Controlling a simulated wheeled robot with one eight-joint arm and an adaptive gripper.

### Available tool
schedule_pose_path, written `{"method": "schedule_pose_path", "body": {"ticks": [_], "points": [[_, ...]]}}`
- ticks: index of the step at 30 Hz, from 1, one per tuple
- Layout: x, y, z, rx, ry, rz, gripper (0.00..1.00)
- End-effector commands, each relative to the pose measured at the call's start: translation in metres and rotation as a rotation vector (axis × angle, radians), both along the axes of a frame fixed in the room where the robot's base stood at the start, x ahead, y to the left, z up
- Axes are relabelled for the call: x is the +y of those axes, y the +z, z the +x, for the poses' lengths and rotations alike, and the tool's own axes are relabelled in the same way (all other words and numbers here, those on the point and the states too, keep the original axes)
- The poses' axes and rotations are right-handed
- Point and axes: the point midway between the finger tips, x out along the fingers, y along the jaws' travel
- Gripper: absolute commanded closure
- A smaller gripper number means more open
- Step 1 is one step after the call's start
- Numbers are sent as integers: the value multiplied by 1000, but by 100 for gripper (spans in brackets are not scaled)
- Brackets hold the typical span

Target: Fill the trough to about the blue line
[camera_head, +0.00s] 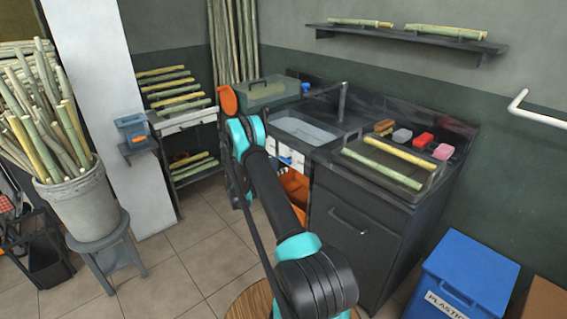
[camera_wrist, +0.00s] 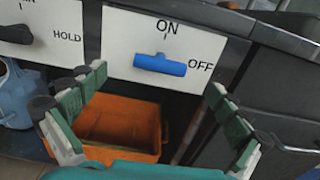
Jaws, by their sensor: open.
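The trough (camera_head: 275,124) appears to be the basin set in the dark counter, below a thin upright spout (camera_head: 342,103). Its inside looks pale blue-grey; I cannot make out a blue line or a water level. In the wrist view a blue handle (camera_wrist: 160,64) lies across a white panel marked ON above and OFF at right; its right end points towards OFF. My gripper (camera_wrist: 156,79) is open and empty, its green fingers spread on either side below the handle, apart from it. In the head view my arm hides the gripper.
An orange crate (camera_wrist: 122,126) sits under the panel. A black lever (camera_wrist: 15,34) is on the HOLD panel at left, with a blue can (camera_wrist: 14,95) below. Cane pieces (camera_head: 380,163) lie on the right counter. A blue plastics bin (camera_head: 465,275) stands at lower right.

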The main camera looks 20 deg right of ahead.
Motion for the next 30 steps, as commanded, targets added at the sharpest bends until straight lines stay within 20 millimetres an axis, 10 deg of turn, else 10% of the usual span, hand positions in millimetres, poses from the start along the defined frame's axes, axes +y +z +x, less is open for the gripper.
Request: {"method": "schedule_pose_path", "body": {"ticks": [12,30], "points": [[59,0,-21,0,1,0,0],[58,19,-28,-51,-2,87,0]]}}
